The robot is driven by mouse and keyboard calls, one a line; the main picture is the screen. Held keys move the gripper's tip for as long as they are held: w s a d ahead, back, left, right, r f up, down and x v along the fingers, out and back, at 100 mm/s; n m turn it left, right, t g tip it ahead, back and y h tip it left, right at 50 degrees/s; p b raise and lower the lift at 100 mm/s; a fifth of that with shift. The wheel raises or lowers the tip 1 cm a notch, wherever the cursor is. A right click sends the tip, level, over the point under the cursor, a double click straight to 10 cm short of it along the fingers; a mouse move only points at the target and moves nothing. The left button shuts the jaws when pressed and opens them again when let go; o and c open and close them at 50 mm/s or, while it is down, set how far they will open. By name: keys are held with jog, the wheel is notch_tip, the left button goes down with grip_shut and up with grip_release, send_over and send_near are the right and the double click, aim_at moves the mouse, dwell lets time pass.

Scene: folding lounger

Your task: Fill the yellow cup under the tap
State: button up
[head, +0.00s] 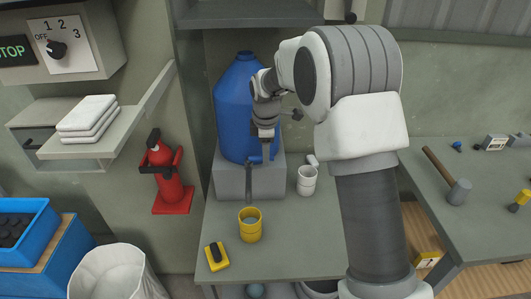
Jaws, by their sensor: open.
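The yellow cup (250,231) stands upright on the grey-green counter, in front of the grey block. A bluish-grey surface shows inside it; I cannot tell whether this is water. The big blue water container (235,105) stands on the grey block (233,183). My gripper (264,143) is open, pointing down at the tap, above and behind the cup. Its fingertips are small and partly unclear, so contact with the tap cannot be told.
A white cup (307,180) stands right of the grey block. A yellow sponge-like item (217,256) with a black top lies at the counter's front left. A red fire extinguisher (165,178) is at left. A hammer (449,181) lies on the right counter. My arm hides the middle right.

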jog(key=shift+f, duration=0.25)
grip_shut()
jog(key=shift+w, duration=0.1)
dwell(1.2)
